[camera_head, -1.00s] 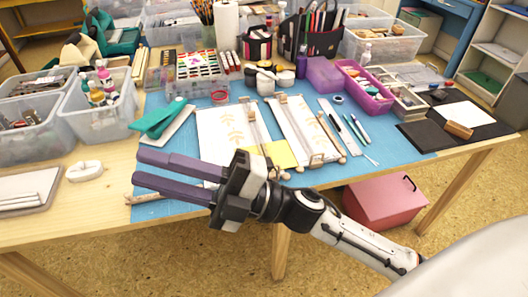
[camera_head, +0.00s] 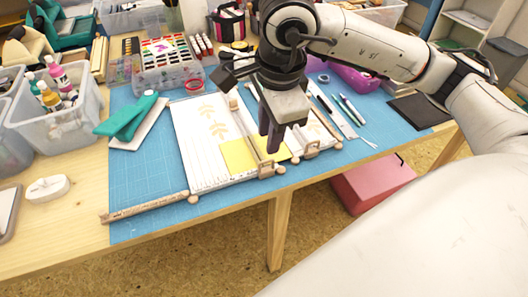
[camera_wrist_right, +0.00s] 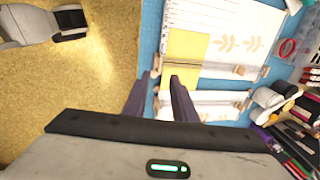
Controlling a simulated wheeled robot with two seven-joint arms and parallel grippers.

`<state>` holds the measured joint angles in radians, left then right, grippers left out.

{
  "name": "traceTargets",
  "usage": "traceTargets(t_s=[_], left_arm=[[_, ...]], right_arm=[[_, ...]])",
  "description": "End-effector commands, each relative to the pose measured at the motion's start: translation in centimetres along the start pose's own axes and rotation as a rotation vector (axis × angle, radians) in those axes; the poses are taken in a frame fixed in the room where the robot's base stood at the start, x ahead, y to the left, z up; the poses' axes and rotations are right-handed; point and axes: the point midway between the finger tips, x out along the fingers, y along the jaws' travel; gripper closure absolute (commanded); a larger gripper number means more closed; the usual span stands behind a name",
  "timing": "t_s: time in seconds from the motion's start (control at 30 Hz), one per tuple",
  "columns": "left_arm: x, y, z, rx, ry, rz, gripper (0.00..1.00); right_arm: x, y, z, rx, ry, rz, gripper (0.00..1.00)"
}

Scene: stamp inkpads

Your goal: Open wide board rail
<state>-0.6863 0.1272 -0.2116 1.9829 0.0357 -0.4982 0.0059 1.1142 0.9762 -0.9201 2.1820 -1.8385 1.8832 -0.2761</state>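The wide white board (camera_head: 203,150) lies on the blue mat, with tan leaf prints and a yellow sheet (camera_head: 238,157) at its front. Its wooden rail (camera_head: 246,128) lies along its right side, with a bracket (camera_head: 266,169) at the front end. A second board beside it is mostly hidden by my right arm. My right gripper (camera_head: 271,146) points down above the front part of the rail. In the right wrist view, its fingers (camera_wrist_right: 158,80) are apart near the rail's front end, with the rail (camera_wrist_right: 215,70) running away to the right. The exact height is unclear. My left gripper is out of view.
A wooden rod (camera_head: 150,208) lies at the mat's front left. A green stapler-like tool (camera_head: 130,117) lies left of the board. Rulers and pens (camera_head: 345,110) lie to the right. A paint set (camera_head: 168,65) stands behind.

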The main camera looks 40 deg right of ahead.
Motion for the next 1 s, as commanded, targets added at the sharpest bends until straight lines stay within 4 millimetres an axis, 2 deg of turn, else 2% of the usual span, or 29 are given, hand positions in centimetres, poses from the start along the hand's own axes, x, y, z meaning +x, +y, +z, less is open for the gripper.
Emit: traceTargets(t_s=[0.03, 0.2, 0.4, 0.57, 0.8, 0.97, 1.0], left_arm=[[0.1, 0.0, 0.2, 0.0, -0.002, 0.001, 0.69], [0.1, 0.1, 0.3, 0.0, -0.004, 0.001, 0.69], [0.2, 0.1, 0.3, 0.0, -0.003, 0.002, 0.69], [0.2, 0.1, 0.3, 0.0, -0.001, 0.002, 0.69], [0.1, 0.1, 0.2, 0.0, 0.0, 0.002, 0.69], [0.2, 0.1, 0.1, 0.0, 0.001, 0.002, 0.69], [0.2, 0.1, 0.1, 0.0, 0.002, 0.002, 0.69]], right_arm=[[1.2, 0.1, -0.1, 0.001, 0.002, 0.006, 0.75], [4.4, 0.2, 0.0, 0.001, 0.0, 0.007, 0.75], [7.0, 0.1, 0.1, 0.0, -0.003, 0.006, 0.75], [7.8, 0.1, 0.1, 0.0, -0.003, 0.004, 0.75], [7.9, 0.1, 0.1, 0.0, -0.004, 0.004, 0.75], [7.9, 0.1, 0.1, 0.0, -0.004, 0.004, 1.0], [7.9, 0.1, 0.1, 0.0, -0.004, 0.004, 1.0]])
